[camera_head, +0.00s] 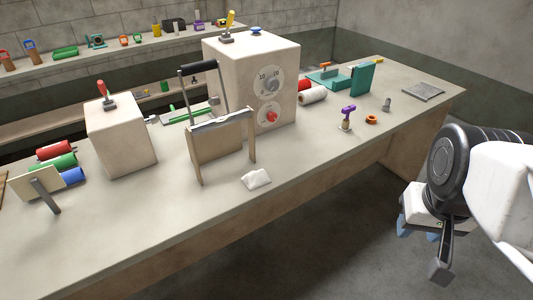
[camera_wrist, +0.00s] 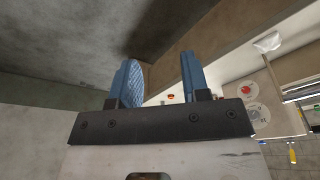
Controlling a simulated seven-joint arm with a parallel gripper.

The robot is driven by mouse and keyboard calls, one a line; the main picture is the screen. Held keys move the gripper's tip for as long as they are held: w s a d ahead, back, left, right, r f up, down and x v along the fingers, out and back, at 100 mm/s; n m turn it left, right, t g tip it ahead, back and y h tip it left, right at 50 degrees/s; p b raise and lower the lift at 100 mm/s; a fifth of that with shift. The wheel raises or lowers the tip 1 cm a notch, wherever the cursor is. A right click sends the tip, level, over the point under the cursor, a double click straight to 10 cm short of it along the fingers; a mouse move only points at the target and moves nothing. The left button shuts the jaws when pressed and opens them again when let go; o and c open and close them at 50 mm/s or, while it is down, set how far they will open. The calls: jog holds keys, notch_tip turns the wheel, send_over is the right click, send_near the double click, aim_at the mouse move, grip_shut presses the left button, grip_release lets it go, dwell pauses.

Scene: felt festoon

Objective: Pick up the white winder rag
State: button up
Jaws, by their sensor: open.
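A small crumpled white winder rag (camera_head: 256,179) lies on the workbench near its front edge. It sits just in front of the wooden frame with the black handle. In the wrist view the rag (camera_wrist: 268,42) shows small at the upper right. My gripper (camera_head: 420,230) is at the right of the head view, off the front of the bench and well to the right of the rag. In the wrist view its two blue fingers (camera_wrist: 160,85) stand apart with nothing between them. Part of the gripper is hidden by my wrist in the head view.
The wooden frame (camera_head: 221,140) stands close behind the rag. A large box with dials (camera_head: 270,75) and a smaller box with a red lever (camera_head: 120,135) stand farther back. An orange ring (camera_head: 371,119) and a purple-topped tool (camera_head: 347,115) lie to the right. The bench front right of the rag is clear.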

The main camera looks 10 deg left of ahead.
jog(key=o, duration=1.1)
